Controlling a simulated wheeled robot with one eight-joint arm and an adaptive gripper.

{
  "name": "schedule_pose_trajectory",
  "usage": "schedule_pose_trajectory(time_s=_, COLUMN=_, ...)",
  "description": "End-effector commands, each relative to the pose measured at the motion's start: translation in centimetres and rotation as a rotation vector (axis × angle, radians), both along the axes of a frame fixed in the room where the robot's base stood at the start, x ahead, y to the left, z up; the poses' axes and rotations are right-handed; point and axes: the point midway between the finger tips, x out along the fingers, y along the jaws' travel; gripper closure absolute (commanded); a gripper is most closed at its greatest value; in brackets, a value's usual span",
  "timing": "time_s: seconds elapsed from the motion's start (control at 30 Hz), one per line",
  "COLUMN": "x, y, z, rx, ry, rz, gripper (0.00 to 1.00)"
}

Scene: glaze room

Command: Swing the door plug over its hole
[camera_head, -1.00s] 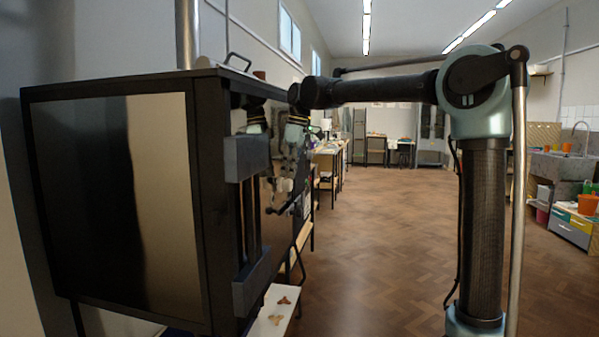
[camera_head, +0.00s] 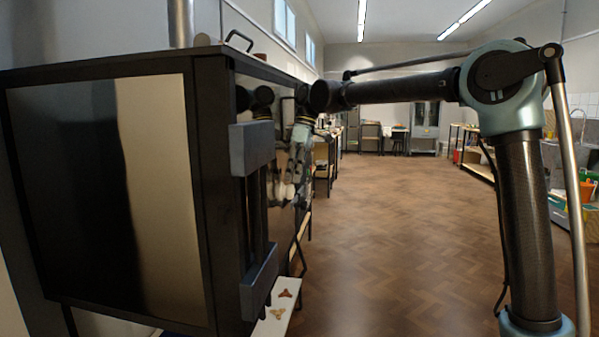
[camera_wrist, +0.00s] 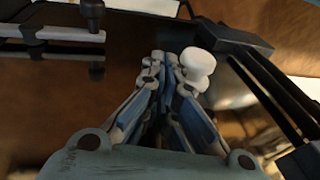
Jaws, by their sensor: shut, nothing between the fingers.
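The kiln (camera_head: 110,200) is a big dark box with shiny sides filling the left of the head view. Its door face, seen edge-on, carries a blue-grey bar handle (camera_head: 250,149). A small whitish plug (camera_wrist: 198,62) shows in the wrist view, just right of my fingertips; I cannot tell whether they touch. The plug looks like a pale spot in the head view (camera_head: 286,190). My gripper (camera_wrist: 165,58) is shut and empty, close in front of the door, and in the head view (camera_head: 296,185) its mirror image shows beside it. A pale round patch (camera_wrist: 232,92) lies behind the plug; the hole itself is not clear.
The door handle's dark bars (camera_wrist: 275,85) run close on the right of my gripper in the wrist view. A white shelf (camera_head: 277,315) with small star-shaped props (camera_head: 285,294) lies below the door. The wooden floor (camera_head: 400,230) is open to the right.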

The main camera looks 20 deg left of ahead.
Motion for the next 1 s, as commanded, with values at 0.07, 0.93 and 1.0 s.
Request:
schedule_pose_trajectory(time_s=0.07, x=0.0, y=0.0, z=0.0, rx=0.000, ry=0.000, rz=0.000, gripper=1.00)
schedule_pose_trajectory(time_s=0.93, x=-0.1, y=0.1, z=1.7, rx=0.001, ry=0.000, rz=0.002, gripper=1.00)
schedule_pose_trajectory(time_s=1.0, x=-0.1, y=0.1, z=1.7, rx=0.000, ry=0.000, rz=0.001, gripper=1.00)
